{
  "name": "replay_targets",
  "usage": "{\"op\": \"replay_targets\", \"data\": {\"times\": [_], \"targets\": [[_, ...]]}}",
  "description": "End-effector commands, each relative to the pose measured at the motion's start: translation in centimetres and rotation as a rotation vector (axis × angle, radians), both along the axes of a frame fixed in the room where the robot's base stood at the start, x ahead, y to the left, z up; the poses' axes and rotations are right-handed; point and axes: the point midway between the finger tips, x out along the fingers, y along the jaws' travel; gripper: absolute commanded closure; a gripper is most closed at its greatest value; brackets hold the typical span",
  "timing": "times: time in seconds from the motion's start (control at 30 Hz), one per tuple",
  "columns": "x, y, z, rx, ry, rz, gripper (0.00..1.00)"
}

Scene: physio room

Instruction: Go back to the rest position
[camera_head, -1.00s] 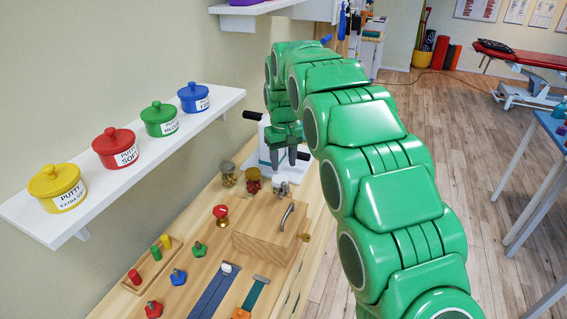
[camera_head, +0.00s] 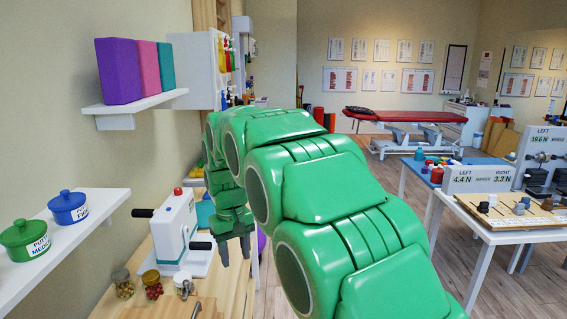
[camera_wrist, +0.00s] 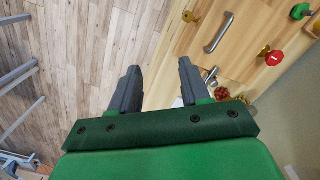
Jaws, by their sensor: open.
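My gripper (camera_head: 235,250) hangs from my green arm in the head view, near the right edge of the wooden bench and just right of the white hand-crank device. Its two grey fingers point down and are apart, with nothing between them. In the wrist view, my gripper (camera_wrist: 155,85) is open and empty. The wooden floor and the bench edge lie beyond the fingers there.
The white crank device (camera_head: 177,235) stands on the bench (camera_head: 228,292) close to my gripper. Several small jars (camera_head: 152,284) stand in front of it. A wall shelf (camera_head: 98,215) holds lidded pots. A table (camera_head: 500,232) with force displays stands right.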

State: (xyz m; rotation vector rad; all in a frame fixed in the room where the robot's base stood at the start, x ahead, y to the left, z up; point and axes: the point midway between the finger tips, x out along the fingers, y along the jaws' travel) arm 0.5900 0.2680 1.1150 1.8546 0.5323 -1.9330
Motion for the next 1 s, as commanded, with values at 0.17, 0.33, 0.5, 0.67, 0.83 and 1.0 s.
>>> {"op": "replay_targets", "data": {"times": [0.17,0.33,0.5,0.67,0.83,1.0], "targets": [[-2.5,-4.4,1.2,-0.007,0.011,-0.063,0.54],[-5.2,-8.2,2.0,-0.012,0.021,-0.122,0.54],[-8.2,-11.7,2.5,-0.015,0.030,-0.180,0.54],[-11.3,-14.7,2.8,-0.017,0.038,-0.231,0.54],[-14.9,-17.5,2.8,-0.018,0.048,-0.286,0.54],[-18.7,-20.1,2.6,-0.020,0.060,-0.339,0.54]]}}
